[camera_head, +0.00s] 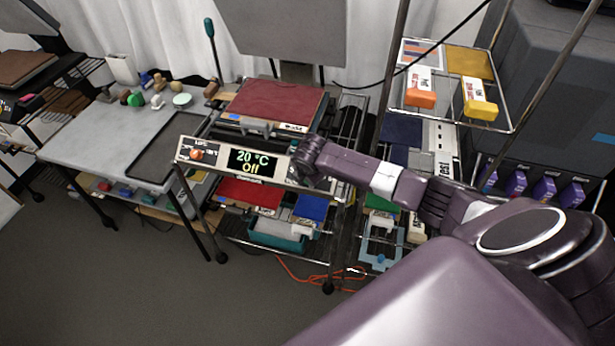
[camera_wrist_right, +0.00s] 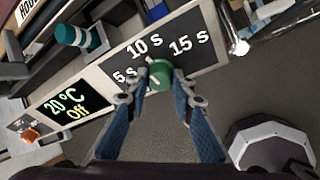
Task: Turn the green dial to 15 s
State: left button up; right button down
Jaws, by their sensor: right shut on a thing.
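The green dial (camera_wrist_right: 160,75) sits on the control panel (camera_wrist_right: 93,83), below the labels 5 s, 10 s and 15 s (camera_wrist_right: 188,43). A pale mark shows on its face; I cannot tell exactly which label it points at. My right gripper (camera_wrist_right: 163,88) has its two blue fingers on either side of the dial, shut on it. In the head view my right gripper (camera_head: 309,160) is at the right end of the panel (camera_head: 215,160) and hides the dial. My left gripper is not in view.
The panel display (camera_head: 252,161) reads 20 °C, Off, with an orange knob (camera_head: 197,154) to its left. A red press plate (camera_head: 272,103) lies behind. A grey table (camera_head: 95,135) stands left, and a wire shelf with orange and yellow blocks (camera_head: 421,97) right.

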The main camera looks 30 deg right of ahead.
jog(key=m, duration=0.3)
jog(key=m+t, duration=0.1)
jog(key=m, duration=0.2)
jog(key=shift+s+f+t, duration=0.1)
jog(key=shift+t, duration=0.2)
jog(key=m+t+h, duration=0.1)
jog(key=m, duration=0.4)
jog(key=shift+m, duration=0.4)
jog(key=c, duration=1.7)
grip_release()
jog(key=shift+o, duration=0.2)
jog(key=v, duration=1.2)
jog(key=shift+a, duration=0.2)
